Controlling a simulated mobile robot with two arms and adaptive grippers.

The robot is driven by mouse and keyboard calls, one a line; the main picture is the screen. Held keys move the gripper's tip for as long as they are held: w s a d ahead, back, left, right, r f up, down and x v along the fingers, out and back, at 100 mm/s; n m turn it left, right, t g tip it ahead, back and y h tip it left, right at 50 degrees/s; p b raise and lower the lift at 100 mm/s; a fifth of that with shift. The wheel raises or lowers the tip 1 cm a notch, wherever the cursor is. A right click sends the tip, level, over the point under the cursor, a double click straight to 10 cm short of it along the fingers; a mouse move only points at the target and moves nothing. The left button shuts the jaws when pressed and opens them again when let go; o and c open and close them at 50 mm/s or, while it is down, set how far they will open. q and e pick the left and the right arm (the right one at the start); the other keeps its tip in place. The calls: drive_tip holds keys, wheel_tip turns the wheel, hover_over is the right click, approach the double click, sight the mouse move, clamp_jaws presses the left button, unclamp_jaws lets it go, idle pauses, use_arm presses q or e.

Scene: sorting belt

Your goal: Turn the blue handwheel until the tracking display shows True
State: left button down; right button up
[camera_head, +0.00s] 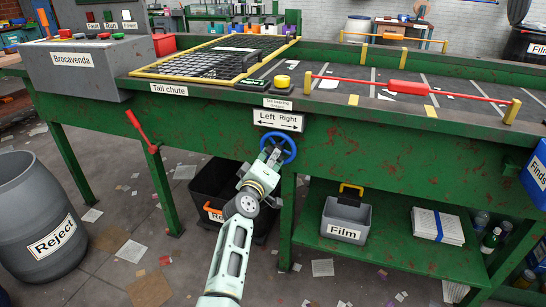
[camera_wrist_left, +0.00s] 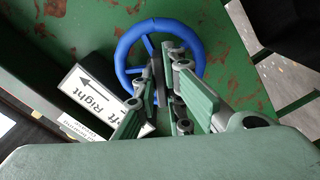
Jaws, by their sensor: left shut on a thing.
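The blue handwheel (camera_head: 294,147) is mounted on the green front of the belt frame, under a sign reading Left Right (camera_head: 278,121) with arrows. My left gripper (camera_head: 270,158) reaches up to the wheel from below. In the left wrist view its fingers (camera_wrist_left: 164,75) are closed at the wheel's lower, inner part, apparently on a spoke or the hub; the wheel's blue rim (camera_wrist_left: 158,23) shows around them. The exact contact is hidden by the fingers. A small dark box with a greenish face (camera_head: 251,84), possibly the display, sits on the belt edge; its text is unreadable. My right gripper is not visible.
A yellow button (camera_head: 282,81) sits above the sign. A red lever (camera_head: 140,131) juts out at left. A black bin (camera_head: 205,187) stands below, behind my arm. A grey Film bin (camera_head: 345,222) is on the lower shelf. A Reject barrel (camera_head: 35,215) stands at left.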

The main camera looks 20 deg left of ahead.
use_arm(q)
drive_tip(key=shift+n+p, duration=0.7)
drive_tip(key=shift+n, duration=1.6)
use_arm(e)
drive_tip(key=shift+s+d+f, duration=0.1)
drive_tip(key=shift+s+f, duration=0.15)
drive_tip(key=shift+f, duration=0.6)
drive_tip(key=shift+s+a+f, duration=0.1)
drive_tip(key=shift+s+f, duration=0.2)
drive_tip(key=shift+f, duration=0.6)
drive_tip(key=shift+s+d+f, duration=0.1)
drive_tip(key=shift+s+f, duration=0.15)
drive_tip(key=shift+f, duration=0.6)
use_arm(q)
drive_tip(key=c, duration=1.8)
unclamp_jaws()
drive_tip(key=shift+c, duration=0.2)
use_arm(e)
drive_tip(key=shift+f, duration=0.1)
